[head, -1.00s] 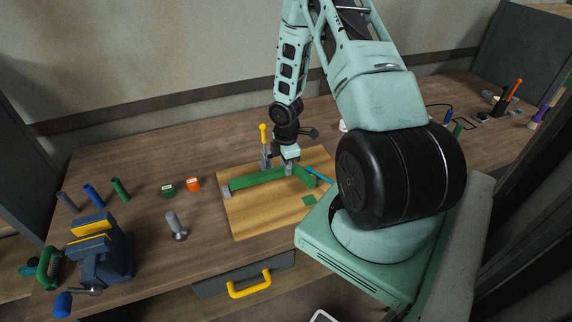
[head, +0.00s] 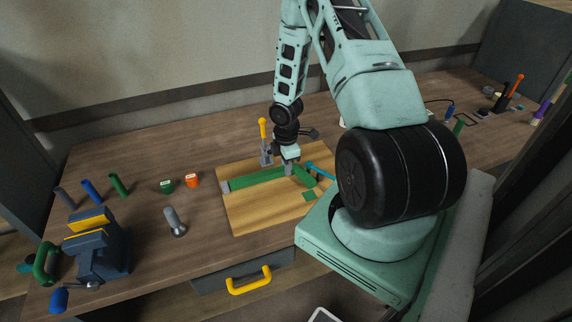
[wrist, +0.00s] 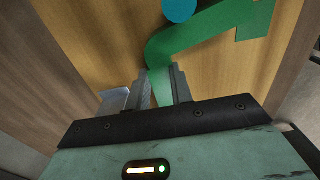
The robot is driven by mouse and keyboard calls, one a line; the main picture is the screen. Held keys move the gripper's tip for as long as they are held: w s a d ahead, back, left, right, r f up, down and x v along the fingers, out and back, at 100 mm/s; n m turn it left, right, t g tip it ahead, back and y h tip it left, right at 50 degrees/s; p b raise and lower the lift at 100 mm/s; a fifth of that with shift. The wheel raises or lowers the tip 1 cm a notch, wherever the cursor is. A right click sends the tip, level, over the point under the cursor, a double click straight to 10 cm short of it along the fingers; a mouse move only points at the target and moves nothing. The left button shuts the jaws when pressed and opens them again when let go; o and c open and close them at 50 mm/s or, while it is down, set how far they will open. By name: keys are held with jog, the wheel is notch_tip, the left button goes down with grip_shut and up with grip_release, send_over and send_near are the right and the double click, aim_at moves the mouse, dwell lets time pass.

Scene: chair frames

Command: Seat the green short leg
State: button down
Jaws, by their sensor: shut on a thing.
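My gripper (head: 289,171) is low over the wooden board, at the corner where the green parts meet. In the wrist view its jaws (wrist: 162,88) are shut on a green piece, which I take as the green short leg (wrist: 205,30). Beyond the jaws the green bends and runs to the upper right. In the head view the short leg (head: 305,176) slants right of my gripper, and a long green bar (head: 255,179) runs left. My fingers hide the meeting point, so I cannot tell whether they are joined or seated. A green square (head: 309,196) lies in front.
A blue rod (head: 320,170) is close to the short leg. A yellow-handled clamp (head: 264,143) stands behind the board (head: 258,215). A grey peg (head: 174,222), green and orange blocks (head: 192,181) and a blue vise (head: 100,250) are left of the board.

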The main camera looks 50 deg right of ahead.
jog(key=shift+w+r, duration=0.1)
jog(key=shift+r+p, duration=0.9)
jog(key=shift+p, duration=0.1)
dwell(0.6)
jog(key=shift+f, duration=0.25)
jog(key=shift+f+b, duration=0.6)
jog(key=shift+f, duration=0.25)
jog(key=shift+r, duration=0.2)
jog(key=shift+r+p, duration=0.9)
jog(key=shift+p, duration=0.1)
